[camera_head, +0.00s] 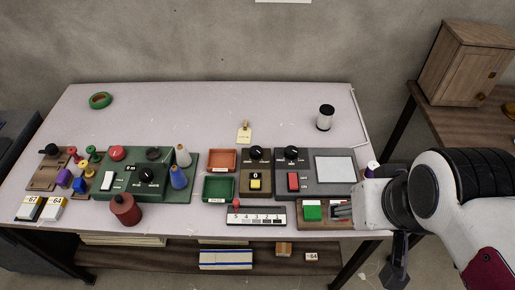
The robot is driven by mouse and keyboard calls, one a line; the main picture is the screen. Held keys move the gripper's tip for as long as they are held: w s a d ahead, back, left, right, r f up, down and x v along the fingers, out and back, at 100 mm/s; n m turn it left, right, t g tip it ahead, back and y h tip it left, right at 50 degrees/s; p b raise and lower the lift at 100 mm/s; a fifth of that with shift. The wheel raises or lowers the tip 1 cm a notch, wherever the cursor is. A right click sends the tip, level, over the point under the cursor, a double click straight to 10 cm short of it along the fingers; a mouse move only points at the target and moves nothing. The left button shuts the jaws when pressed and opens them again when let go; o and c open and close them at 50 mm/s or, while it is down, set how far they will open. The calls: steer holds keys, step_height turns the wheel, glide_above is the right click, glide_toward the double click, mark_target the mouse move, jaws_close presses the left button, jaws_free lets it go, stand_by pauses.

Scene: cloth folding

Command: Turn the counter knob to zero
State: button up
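A small dark olive box (246,190) stands near the middle of the table. It has a black knob (255,153) on its upper part, a small plate that appears to read 0 (255,175), and a yellow button (255,185) below. A wider grey panel to its right has a similar black knob (291,152). My gripper (341,211) is at the front right, low over a brown base, right of a green block and away from both knobs. Its fingers are too small to tell whether they are open or shut.
A numbered scale strip (262,218) with a red knob lies at the front. Red and green trays (222,160) adjoin the olive box on the left. A green panel (125,169) with cones stands further left. The table's back is mostly clear.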

steer(key=f, duration=0.1)
steer(key=n+g+y, duration=0.3)
steer(key=n+g, duration=0.1)
steer(key=n, duration=0.4)
glide_toward(257, 150)
steer(key=s+f, duration=0.2)
steer(key=s, duration=0.1)
steer(key=s+d+f, duration=0.1)
steer(key=s, duration=0.1)
steer(key=shift+s, duration=0.15)
steer(key=shift+w+a+r+n+t+y, duration=0.15)
steer(key=shift+w+r+n+t, duration=0.15)
steer(key=shift+w+n, duration=0.3)
steer(key=shift+w+a+r+n+t+y, duration=0.1)
steer(key=shift+w+r+n+t, duration=0.25)
steer(key=shift+w, duration=0.4)
steer(key=shift+w+a+r+n+t+y, duration=0.15)
steer(key=shift+w+r+n+t, duration=0.1)
steer(key=shift+w+n, duration=0.4)
steer(key=shift+f, duration=0.1)
steer(key=shift+x, duration=3.8)
